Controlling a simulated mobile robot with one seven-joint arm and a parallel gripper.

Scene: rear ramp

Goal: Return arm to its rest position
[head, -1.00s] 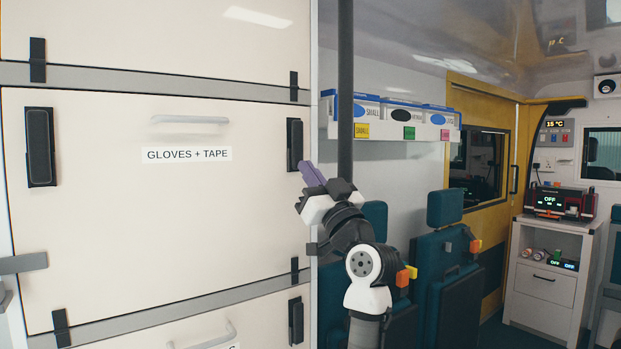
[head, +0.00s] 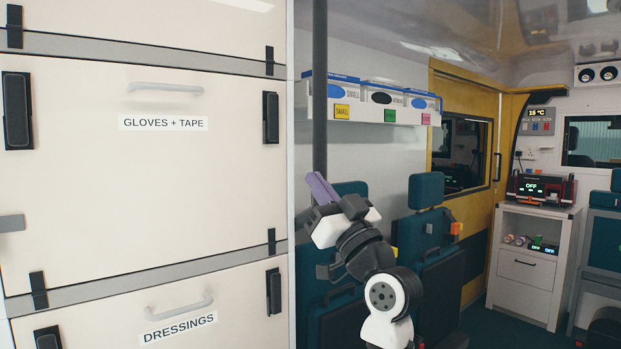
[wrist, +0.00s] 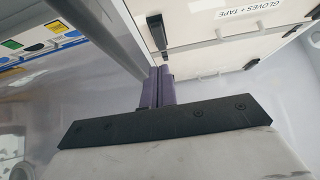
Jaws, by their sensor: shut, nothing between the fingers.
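My gripper (head: 320,188) is raised in the middle of the head view, with its purple fingers pointing up and to the left. It is empty, and its fingers lie side by side, shut, in the wrist view (wrist: 157,88). My arm is bent below it. In the head view the fingers overlap the dark vertical pole (head: 320,90), just right of the cabinet edge. I cannot tell how far apart the fingers and pole are.
A cream cabinet with a "GLOVES + TAPE" drawer (head: 70,180) and a "DRESSINGS" drawer (head: 100,318) fills the left. Teal seats (head: 427,192) stand behind my arm. A glove-box shelf (head: 385,113) hangs on the wall. A white cabinet (head: 522,270) stands at the far right.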

